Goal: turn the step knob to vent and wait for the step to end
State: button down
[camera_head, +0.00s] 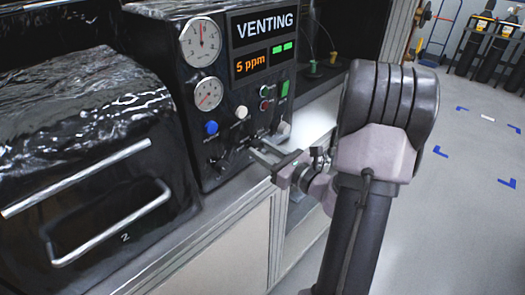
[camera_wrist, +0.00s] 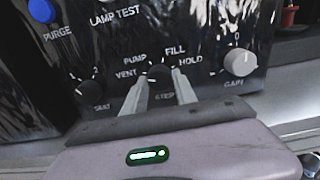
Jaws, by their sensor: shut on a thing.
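The black step knob (camera_wrist: 158,73) sits on the dark panel in the wrist view, ringed by the labels PUMP, FILL, VENT and HOLD. My gripper (camera_wrist: 161,84) is shut on it, one finger on each side; the fingers cover the lower part of the knob. I cannot make out which label its pointer faces. In the head view my gripper (camera_head: 260,148) reaches the lower front of the control panel (camera_head: 222,100), and the knob is too small to tell there. The display (camera_head: 264,43) reads VENTING and 5 ppm, with two green bars beside the number.
The seat knob (camera_wrist: 92,91) and the pale gain knob (camera_wrist: 240,62) flank the step knob. A blue purge button (camera_wrist: 42,10) is above left. Two dials (camera_head: 201,42) are on the panel. A black-covered unit with metal handles (camera_head: 110,222) stands at left. Open floor is at right.

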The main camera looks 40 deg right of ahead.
jog(key=c, duration=1)
grip_release()
jog(key=s+d+p, duration=0.1)
jog(key=s+p, duration=0.1)
jog(key=s, duration=1.5)
jog(key=shift+s+d, duration=0.15)
jog(key=shift+s, duration=0.05)
